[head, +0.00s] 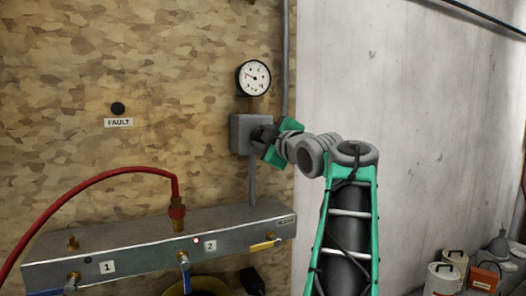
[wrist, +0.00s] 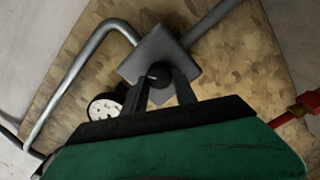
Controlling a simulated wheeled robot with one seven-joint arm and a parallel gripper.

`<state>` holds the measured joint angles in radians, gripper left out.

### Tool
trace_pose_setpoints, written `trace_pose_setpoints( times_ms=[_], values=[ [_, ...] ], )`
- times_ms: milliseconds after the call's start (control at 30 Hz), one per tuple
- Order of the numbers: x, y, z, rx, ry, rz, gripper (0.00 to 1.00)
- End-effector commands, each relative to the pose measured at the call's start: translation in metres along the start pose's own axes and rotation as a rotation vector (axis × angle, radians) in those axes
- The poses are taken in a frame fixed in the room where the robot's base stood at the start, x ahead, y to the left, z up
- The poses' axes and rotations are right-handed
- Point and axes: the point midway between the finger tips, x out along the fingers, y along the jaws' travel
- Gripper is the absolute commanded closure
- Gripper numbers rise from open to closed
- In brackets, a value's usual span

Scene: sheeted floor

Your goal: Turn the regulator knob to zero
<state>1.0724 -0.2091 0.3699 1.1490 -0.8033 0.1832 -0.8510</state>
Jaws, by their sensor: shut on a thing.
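The regulator is a grey square box (head: 240,134) on the chipboard wall, with a round gauge (head: 254,78) above it. The gauge has a white face and a dark needle, and its scale is too small to read. In the wrist view the box (wrist: 149,50) shows with the dark round knob (wrist: 158,75) on its front, and the gauge (wrist: 104,107) lies at left. My gripper (head: 262,137) reaches the box from the right. Its two dark fingers (wrist: 160,82) are shut on the knob, one on each side. In the head view the gripper hides the knob.
A grey manifold (head: 140,247) with numbered valves runs along the wall below left, with a red hose (head: 95,181) arching from it. A grey pipe (head: 285,60) runs up beside the gauge. Canisters (head: 443,277) stand at the lower right. A FAULT lamp (head: 117,108) is at left.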

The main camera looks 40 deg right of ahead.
Motion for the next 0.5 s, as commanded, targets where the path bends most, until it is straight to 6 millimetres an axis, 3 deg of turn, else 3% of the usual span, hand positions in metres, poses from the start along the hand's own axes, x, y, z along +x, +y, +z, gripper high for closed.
trace_pose_setpoints(
  times_ms=[500],
  values=[
    [0.0002,-0.0047,0.0024,-0.49,0.001,0.001,1.0]
  ],
)
